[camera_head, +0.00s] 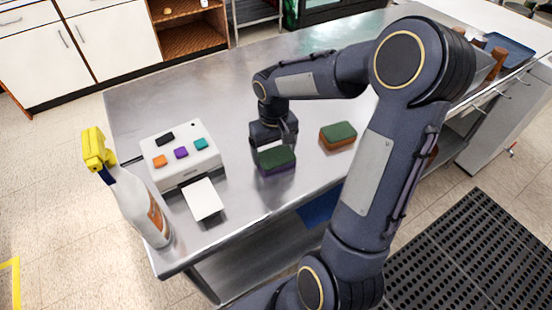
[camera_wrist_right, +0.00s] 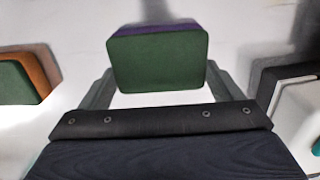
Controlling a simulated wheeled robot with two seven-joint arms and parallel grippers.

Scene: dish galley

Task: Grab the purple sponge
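My right gripper (camera_head: 279,148) is low over the counter just behind the sponge. Its fingers (camera_wrist_right: 160,88) are spread, one toward each side of the sponge's near end, with a gap visible; I cannot tell any contact. My left gripper is not in view.
An orange sponge (camera_head: 338,141) with a green top lies to the right. A white device (camera_head: 180,155) with coloured buttons and a white sheet (camera_head: 203,199) stand left. A spray bottle (camera_head: 140,205) is at the counter's left edge. The counter (camera_head: 225,85) behind is clear.

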